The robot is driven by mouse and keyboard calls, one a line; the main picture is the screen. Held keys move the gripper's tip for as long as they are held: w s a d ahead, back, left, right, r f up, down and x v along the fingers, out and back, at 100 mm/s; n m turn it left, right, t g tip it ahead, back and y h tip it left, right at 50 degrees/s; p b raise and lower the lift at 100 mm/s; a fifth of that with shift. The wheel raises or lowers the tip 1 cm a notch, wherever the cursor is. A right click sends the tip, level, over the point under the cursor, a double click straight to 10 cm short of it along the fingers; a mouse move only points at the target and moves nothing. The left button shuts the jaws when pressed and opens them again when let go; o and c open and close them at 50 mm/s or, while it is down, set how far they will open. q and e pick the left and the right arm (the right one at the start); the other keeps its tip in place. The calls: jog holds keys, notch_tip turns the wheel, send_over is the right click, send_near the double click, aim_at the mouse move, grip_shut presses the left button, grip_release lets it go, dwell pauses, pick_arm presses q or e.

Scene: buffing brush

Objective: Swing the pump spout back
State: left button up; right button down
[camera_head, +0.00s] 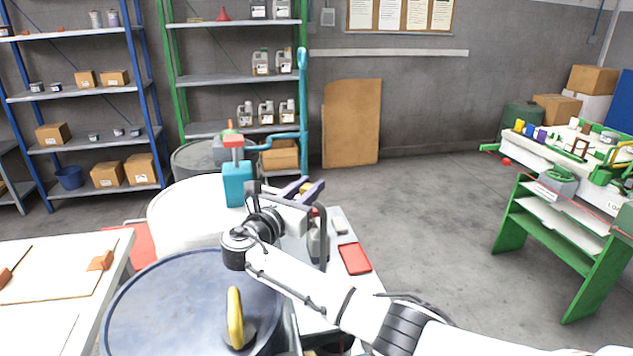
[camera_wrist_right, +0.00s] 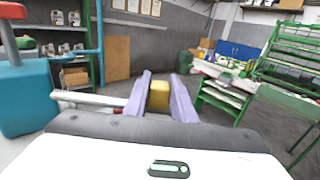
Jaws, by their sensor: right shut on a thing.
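The teal pump (camera_head: 237,184) with a red top stands on the pale drum; its body also shows at the left of the right wrist view (camera_wrist_right: 24,100). In the wrist view, a pale pipe, seemingly the spout (camera_wrist_right: 88,98), runs from the pump side toward my fingers. My right gripper (camera_head: 306,189) is shut on a yellow block (camera_wrist_right: 159,96) between its two purple fingers. The block seems to be at the spout's outer end, but the join is hidden. My right arm covers part of the spout in the head view. My left gripper is not in view.
A dark drum (camera_head: 165,308) with a yellow handle (camera_head: 235,318) stands in front of the pale drum (camera_head: 176,212). A teal upright pipe (camera_head: 303,95) rises behind the gripper. A red tray (camera_head: 354,258) lies to the right. Open floor (camera_head: 440,205) extends toward the green workbench.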

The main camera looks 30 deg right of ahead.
jog(key=shift+s+a+m+g, duration=0.3)
jog(key=shift+a+g, duration=0.1)
jog(key=shift+g, duration=0.1)
jog(key=c, duration=1.5)
grip_release()
jog(key=shift+w, duration=0.1)
notch_tip(320, 180, up, 10)
